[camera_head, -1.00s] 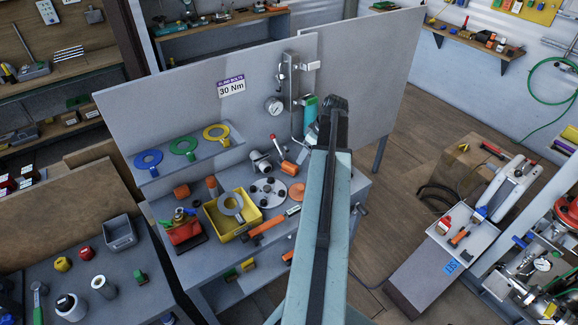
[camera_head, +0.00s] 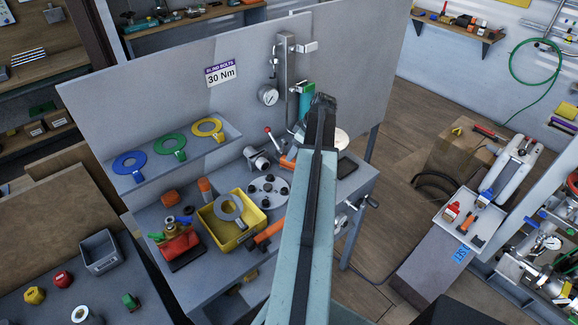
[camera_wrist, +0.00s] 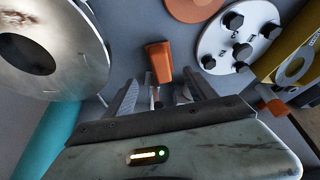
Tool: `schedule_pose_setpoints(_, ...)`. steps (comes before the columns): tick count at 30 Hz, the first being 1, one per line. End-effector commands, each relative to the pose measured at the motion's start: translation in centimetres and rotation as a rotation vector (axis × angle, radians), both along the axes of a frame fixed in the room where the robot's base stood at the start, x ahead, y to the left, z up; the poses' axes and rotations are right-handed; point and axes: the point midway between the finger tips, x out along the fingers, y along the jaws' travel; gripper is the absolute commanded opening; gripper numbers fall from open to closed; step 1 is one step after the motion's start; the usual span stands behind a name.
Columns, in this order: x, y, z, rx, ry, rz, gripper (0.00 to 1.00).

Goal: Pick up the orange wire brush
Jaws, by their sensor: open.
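An orange tapered block (camera_wrist: 159,60), which may be the end of the wire brush's handle, stands beyond my fingertips in the wrist view. No bristles show there, and I cannot tell its whole shape. My gripper (camera_wrist: 157,92) is open, its two fingers apart with the orange block just ahead of the gap and not clasped. In the head view my gripper (camera_head: 322,104) is a dark tip over the back right of the workbench, and my arm hides the bench beneath it.
A bolted round plate (camera_head: 268,190) and a yellow bin (camera_head: 218,232) lie left of my arm. A teal cylinder (camera_head: 306,97) and a gauge (camera_head: 267,96) stand at the back panel. A pale disc (camera_wrist: 45,50) is close on the wrist view's left.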

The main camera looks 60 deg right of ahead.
Motion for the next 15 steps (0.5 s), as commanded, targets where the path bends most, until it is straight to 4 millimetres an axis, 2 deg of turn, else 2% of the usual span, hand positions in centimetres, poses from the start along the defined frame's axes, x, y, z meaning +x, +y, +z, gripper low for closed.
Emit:
schedule_pose_setpoints(1, 0.1, -0.1, -1.1, 0.0, 0.0, -0.002, 0.65)
schedule_pose_setpoints(3, 0.3, -0.2, -2.0, 0.0, 0.0, -0.005, 0.65)
schedule_pose_setpoints(10, 0.4, -0.2, -2.6, 0.0, 0.0, -0.011, 0.65)
schedule_pose_setpoints(15, 1.3, 0.3, -5.4, 0.0, 0.0, -0.01, 0.65)
